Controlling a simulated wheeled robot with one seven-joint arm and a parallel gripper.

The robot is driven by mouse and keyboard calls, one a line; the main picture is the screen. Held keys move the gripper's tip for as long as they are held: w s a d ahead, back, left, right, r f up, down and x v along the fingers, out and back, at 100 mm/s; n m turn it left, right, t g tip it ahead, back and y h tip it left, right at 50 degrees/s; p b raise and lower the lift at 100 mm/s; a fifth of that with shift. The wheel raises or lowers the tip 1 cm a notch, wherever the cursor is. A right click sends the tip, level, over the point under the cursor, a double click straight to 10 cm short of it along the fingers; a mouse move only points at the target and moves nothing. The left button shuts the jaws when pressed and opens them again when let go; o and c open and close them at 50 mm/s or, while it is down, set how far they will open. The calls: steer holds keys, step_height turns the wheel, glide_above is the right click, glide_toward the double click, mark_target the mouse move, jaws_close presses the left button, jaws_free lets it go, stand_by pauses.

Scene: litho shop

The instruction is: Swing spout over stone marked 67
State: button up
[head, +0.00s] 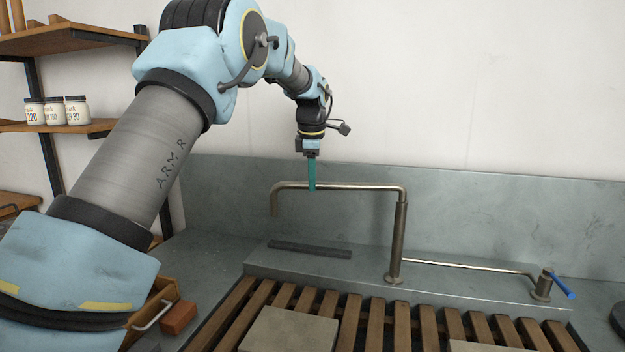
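The metal spout (345,186) is a horizontal pipe on an upright post (398,240) behind the slatted rack. Its bent-down outlet end (275,205) points left, above the back ledge. My gripper (312,186) points down with teal fingers at the spout's horizontal pipe, left of its middle. The fingers overlap the pipe in the picture; I cannot tell whether they grip it. One grey stone (288,331) lies on the rack at the lower middle. Another stone (482,346) is cut off at the bottom right. No number is legible on either stone.
The slatted wooden rack (376,326) fills the front of the sink. A thin pipe runs right to a valve with a blue lever (562,286). A dark bar (310,249) lies on the ledge. Shelves with jars (56,111) stand left. A reddish block (179,318) lies lower left.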

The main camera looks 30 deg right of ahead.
jaws_close()
stand_by(0.9)
